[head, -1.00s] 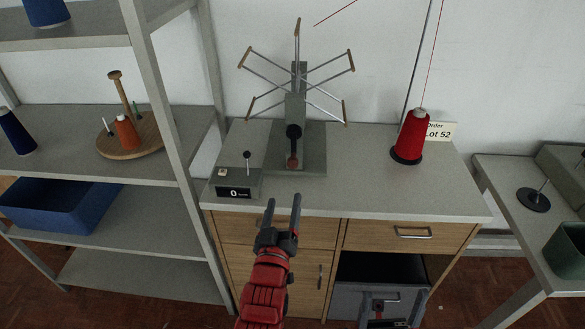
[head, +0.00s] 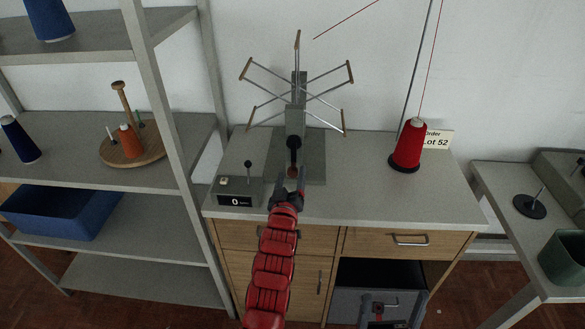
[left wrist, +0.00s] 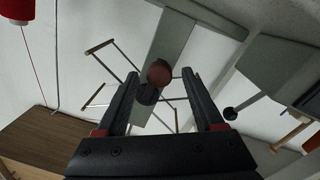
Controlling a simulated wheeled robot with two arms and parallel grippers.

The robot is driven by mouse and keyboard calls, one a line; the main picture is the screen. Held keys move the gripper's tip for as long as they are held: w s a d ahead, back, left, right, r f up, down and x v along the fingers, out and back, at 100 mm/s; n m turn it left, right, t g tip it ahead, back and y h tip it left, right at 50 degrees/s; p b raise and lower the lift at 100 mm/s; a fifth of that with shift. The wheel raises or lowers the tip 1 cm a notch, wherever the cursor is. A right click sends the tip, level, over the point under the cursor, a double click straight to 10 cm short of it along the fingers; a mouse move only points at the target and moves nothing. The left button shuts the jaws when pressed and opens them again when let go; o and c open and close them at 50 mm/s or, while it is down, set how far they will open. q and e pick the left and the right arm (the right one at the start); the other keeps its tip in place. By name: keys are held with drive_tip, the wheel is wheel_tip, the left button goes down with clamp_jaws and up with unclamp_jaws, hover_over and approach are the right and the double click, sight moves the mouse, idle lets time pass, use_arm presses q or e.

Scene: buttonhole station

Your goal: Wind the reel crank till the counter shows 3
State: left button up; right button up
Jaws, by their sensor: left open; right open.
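The reel (head: 298,95) with its spoked arms stands at the back of the cabinet top. Its dark crank (head: 293,150) hangs down and ends in a round brown knob (head: 292,172). The counter (head: 236,201) in front of it on the left reads 0. My left gripper (head: 287,180) is open at the knob, fingers pointing at it. In the left wrist view the knob (left wrist: 159,73) appears between the open fingertips; contact cannot be told. My right gripper (head: 384,303) is low at the bottom edge before the grey bin, open and partly cut off.
A red thread cone (head: 408,147) stands on the cabinet top (head: 350,190) at right, by a lot card (head: 438,138). Shelving (head: 70,165) stands at left with a blue bin (head: 62,212). A side table (head: 510,235) is at right. The cabinet top between reel and cone is clear.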

sight(293, 157)
use_arm(q)
drive_tip(key=shift+w+d, duration=0.1)
drive_tip(key=shift+w, duration=1.15)
clamp_jaws()
idle(0.6)
